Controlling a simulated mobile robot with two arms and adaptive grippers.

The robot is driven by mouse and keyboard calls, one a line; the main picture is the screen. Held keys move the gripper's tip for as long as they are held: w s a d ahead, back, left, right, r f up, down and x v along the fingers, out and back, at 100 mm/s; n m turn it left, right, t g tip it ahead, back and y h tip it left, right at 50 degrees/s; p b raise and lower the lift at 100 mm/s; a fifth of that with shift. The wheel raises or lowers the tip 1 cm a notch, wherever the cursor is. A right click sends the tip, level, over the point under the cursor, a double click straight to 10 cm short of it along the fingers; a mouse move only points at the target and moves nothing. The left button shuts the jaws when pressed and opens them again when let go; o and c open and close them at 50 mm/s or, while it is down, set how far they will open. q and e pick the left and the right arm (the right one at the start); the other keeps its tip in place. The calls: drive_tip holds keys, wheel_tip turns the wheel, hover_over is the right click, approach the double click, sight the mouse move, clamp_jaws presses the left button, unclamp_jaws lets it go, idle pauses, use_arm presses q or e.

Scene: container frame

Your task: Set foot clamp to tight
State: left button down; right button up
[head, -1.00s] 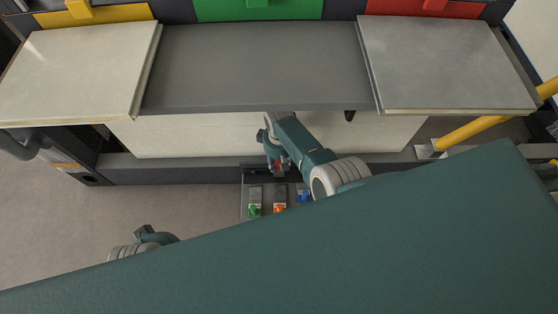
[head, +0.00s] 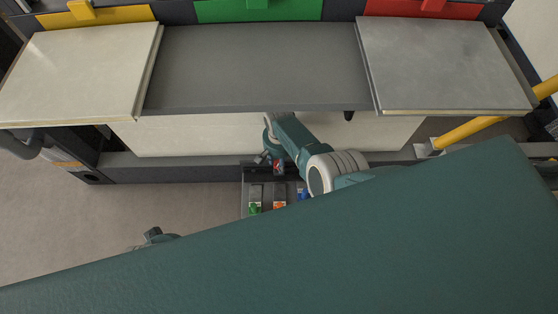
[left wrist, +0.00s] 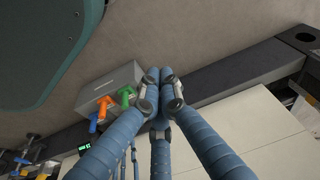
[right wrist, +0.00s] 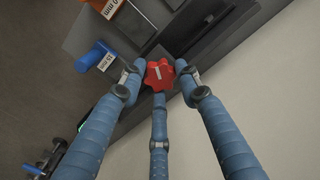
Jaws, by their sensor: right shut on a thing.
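A red lobed knob (right wrist: 159,75) with a white bar mark sits on a dark grey base in the right wrist view. I take it to be the foot clamp knob; its setting cannot be read. It also shows as a small red patch in the head view (head: 278,167). My right gripper (right wrist: 159,70) is shut on the red knob, with fingers on both sides of it. My left gripper (left wrist: 160,75) has its fingertips together with nothing between them. In the head view, only a bit of the left arm shows past my teal body.
A grey control box (left wrist: 112,88) beside the knob carries green (head: 255,208), orange (head: 279,206) and blue (head: 303,194) controls. A grey worktop (head: 255,65) between two lighter panels overhangs the dark frame beam. A yellow rail (head: 480,128) is at right. Floor at left is clear.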

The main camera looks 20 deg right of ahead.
drive_tip(key=m, duration=0.2)
drive_tip(key=s+m, duration=0.1)
drive_tip(key=shift+f+m, duration=0.25)
drive_tip(key=shift+m, duration=0.15)
drive_tip(key=m, duration=0.4)
drive_tip(key=shift+a, duration=0.25)
use_arm(q)
drive_tip(key=shift+w+r, duration=0.25)
drive_tip(key=shift+r, duration=0.6)
use_arm(e)
drive_tip(key=shift+m, duration=0.5)
use_arm(q)
drive_tip(key=shift+s, duration=0.15)
use_arm(e)
drive_tip(key=shift+a, duration=0.2)
drive_tip(key=o, duration=1.2)
drive_tip(key=shift+w, duration=0.15)
drive_tip(key=shift+c, duration=0.2)
use_arm(q)
drive_tip(key=shift+a, duration=0.1)
use_arm(e)
drive_tip(key=shift+w+r, duration=0.15)
drive_tip(key=shift+w, duration=0.05)
drive_tip(key=shift+w+d+r, duration=0.1)
drive_tip(key=shift+d, duration=0.15)
